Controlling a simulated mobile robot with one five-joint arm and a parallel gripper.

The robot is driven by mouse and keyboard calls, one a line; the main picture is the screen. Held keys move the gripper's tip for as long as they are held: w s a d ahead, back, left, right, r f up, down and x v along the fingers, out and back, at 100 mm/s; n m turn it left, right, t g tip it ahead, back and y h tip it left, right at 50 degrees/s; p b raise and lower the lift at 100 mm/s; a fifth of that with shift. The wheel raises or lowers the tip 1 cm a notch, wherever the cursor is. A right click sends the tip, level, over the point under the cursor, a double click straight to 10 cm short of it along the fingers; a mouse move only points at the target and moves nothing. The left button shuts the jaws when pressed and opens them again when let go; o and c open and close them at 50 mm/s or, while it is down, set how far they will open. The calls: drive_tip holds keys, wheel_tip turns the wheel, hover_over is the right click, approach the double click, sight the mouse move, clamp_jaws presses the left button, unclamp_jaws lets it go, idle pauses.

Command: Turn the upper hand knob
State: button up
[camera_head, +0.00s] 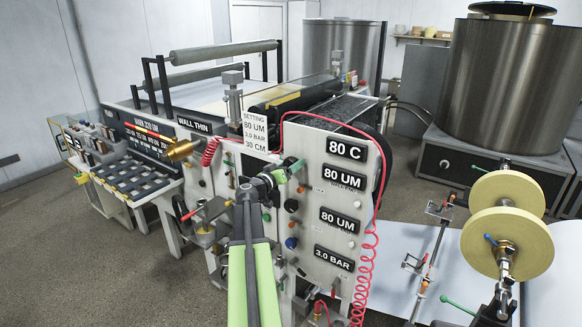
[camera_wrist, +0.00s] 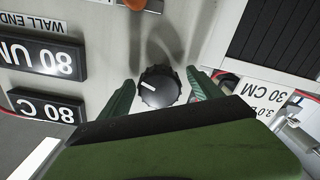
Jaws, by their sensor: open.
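The black ribbed hand knob (camera_wrist: 158,86) shows in the wrist view, with a white mark on its face. It sits on the light machine panel (camera_wrist: 205,30). My gripper (camera_wrist: 161,78) is open, with one green finger on each side of the knob. Gaps show between the fingers and the knob, and I see no contact. In the head view my gripper (camera_head: 294,172) is at the upper part of the white front panel (camera_head: 318,150), and it hides the knob there. Another dark knob (camera_head: 291,205) shows lower on that panel.
Labels reading 80 C (camera_head: 345,149) and 80 UM (camera_head: 344,179) are right of my gripper. A red coiled hose (camera_head: 365,265) hangs at the panel's right edge. A brass cylinder (camera_head: 180,150) sticks out at left. Paper rolls (camera_head: 507,240) stand at right. Grey floor is open at lower left.

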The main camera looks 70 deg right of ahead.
drive_tip(key=shift+d, duration=0.25)
drive_tip(key=shift+s, duration=0.1)
drive_tip(key=c, duration=1.2)
drive_tip(key=shift+a, duration=0.25)
drive_tip(key=shift+c, duration=0.8)
drive_tip(key=shift+d, duration=0.15)
drive_tip(key=shift+r+n, duration=0.1)
drive_tip(key=shift+n, duration=3.9)
